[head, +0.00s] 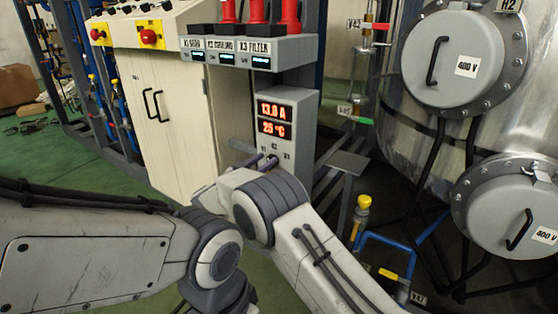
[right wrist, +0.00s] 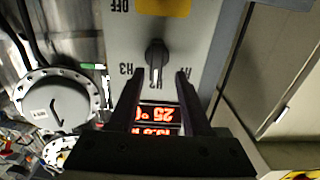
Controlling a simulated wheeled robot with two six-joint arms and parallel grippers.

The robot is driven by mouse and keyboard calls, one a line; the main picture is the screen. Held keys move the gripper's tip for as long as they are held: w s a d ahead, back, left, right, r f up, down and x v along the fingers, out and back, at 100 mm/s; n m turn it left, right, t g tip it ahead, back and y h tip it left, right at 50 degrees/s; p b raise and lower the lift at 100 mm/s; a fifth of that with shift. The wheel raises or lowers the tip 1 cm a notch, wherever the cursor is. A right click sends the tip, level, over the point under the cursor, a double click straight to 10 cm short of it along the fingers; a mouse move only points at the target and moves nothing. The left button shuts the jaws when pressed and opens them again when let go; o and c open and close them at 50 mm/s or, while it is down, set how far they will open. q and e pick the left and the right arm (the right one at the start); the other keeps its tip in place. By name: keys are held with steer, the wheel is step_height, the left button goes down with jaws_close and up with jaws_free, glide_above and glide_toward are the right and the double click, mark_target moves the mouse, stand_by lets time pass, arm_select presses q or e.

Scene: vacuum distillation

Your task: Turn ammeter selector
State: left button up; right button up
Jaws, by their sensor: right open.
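The grey ammeter box (head: 286,128) stands in the middle of the head view, with red displays reading 13.0 A and about 25 °C. Small H labels sit below them. My right gripper (head: 262,162) is in front of its lower face, hiding the selector there. In the right wrist view, which shows the box upside down, the dark selector knob (right wrist: 156,56) points toward the H2 label, between H3 and H1. My open right gripper (right wrist: 159,76) has one finger on each side of the knob's pointer, with gaps showing. Contact is not visible. My left gripper is out of view.
A shelf (head: 250,52) with red-handled devices sits above the box. A cream cabinet (head: 155,110) stands to the left. A steel vessel (head: 405,130) with 400 V covers, and blue pipes (head: 395,240) with yellow fittings, are at the right. Green floor is open at the left.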

steer(key=shift+w+d, duration=0.25)
steer(key=shift+d+r, duration=0.1)
steer(key=shift+d, duration=0.1)
steer(key=shift+c, duration=0.6)
steer(key=shift+d, duration=0.15)
jaws_close()
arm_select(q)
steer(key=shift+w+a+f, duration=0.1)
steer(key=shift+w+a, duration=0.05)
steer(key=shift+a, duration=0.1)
